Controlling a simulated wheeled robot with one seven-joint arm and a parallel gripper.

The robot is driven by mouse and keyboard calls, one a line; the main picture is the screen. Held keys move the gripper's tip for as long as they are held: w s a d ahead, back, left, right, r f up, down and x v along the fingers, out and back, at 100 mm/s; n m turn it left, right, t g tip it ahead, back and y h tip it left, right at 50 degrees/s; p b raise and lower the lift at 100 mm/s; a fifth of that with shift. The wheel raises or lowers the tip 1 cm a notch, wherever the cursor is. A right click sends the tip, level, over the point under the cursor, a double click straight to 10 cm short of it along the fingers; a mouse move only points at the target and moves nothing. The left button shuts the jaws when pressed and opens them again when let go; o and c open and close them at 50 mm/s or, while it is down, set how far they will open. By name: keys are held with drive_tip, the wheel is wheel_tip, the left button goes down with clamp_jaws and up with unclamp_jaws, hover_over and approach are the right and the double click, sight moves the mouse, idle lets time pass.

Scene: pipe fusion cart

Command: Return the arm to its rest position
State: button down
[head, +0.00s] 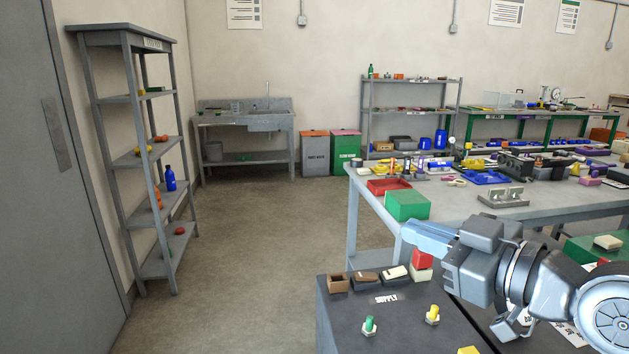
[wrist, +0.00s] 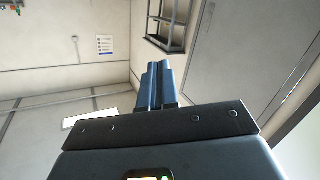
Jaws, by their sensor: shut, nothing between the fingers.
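My gripper (head: 428,238) is at the right of the head view, raised above the dark supply cart (head: 345,325) and pointing left. Its blue-grey fingers also show in the wrist view (wrist: 156,84), pressed side by side with nothing between them. My arm comes in from the right edge of the head view and is bent, with a large round joint low at the right. The wrist view looks past the fingers at bare wall, a grey shelf and the grey door, tilted.
On the cart stand small bins, a green fitting (head: 369,326) and a yellow fitting (head: 432,315). A grey workbench (head: 455,205) with a green box (head: 407,205) and a red tray (head: 389,186) is behind my gripper. A tall shelf (head: 140,160) stands left. The floor between is clear.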

drive_tip(key=s+f+m+t+h, duration=0.2)
drive_tip(key=s+f+m+h, duration=0.3)
drive_tip(key=s+f+m, duration=0.45)
drive_tip(key=s+f+m+t+h, duration=0.1)
drive_tip(key=s+f+m+h, duration=0.5)
drive_tip(key=s, duration=0.7)
drive_tip(key=s+d+f+n+g, duration=0.1)
drive_tip(key=s+d+n, duration=0.1)
drive_tip(key=s, duration=0.7)
drive_tip(key=s+d+f+n+g+y, duration=0.1)
drive_tip(key=s+d+f+n, duration=0.1)
drive_tip(key=s, duration=0.7)
drive_tip(key=shift+s+d+n, duration=0.4)
drive_tip(key=shift+d+n, duration=0.05)
drive_tip(key=shift+d, duration=0.55)
drive_tip(key=shift+f, duration=0.1)
